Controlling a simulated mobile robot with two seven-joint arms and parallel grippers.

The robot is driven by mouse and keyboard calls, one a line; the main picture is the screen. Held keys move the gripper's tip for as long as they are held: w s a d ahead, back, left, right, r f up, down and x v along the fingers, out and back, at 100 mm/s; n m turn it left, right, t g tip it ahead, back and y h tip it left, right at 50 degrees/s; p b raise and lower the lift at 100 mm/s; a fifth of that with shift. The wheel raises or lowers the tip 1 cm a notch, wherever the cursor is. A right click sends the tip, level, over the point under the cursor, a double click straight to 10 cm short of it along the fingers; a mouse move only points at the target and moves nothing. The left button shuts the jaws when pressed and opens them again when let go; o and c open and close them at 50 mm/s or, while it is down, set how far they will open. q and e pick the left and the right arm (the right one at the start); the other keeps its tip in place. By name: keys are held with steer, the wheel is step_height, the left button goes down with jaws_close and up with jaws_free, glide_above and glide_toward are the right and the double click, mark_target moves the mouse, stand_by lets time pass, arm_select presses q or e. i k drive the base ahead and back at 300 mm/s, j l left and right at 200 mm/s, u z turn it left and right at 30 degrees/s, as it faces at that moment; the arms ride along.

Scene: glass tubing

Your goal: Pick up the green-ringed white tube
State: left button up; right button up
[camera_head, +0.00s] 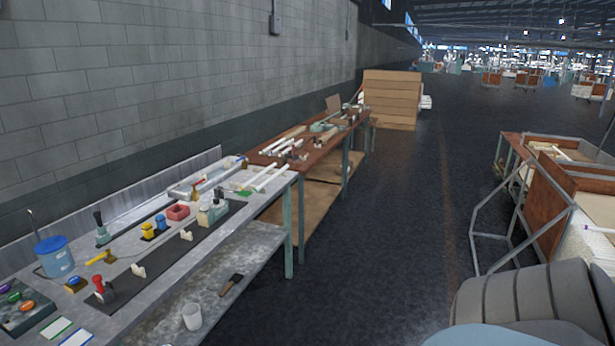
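White tubes (271,179) lie side by side at the far end of the near grey workbench (205,245). A small green patch (243,187) shows beside them, but I cannot tell whether it is a ring on a tube. More white tubes (271,146) lie on the brown-topped bench (334,135) behind. No green ring can be made out on any tube at this distance. Neither of my grippers is in view.
The grey bench also holds a blue bucket (56,258), a red box (178,212), small bottles (217,210) and a red-handled tool (102,289). A metal-framed cart (519,200) stands at right. Dark open floor (395,230) lies between.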

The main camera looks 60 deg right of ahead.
mark_target(259, 187)
steer(key=i+l+z, duration=0.2)
steer(key=z, duration=0.25)
steer(key=i+l+z, duration=0.25)
steer(key=z, duration=0.2)
steer(key=i+l+z, duration=0.1)
steer(key=i+z, duration=0.15)
steer(key=z, duration=0.2)
steer(key=i+j+z, duration=0.1)
steer(key=i+z, duration=0.15)
steer(key=i, duration=0.9)
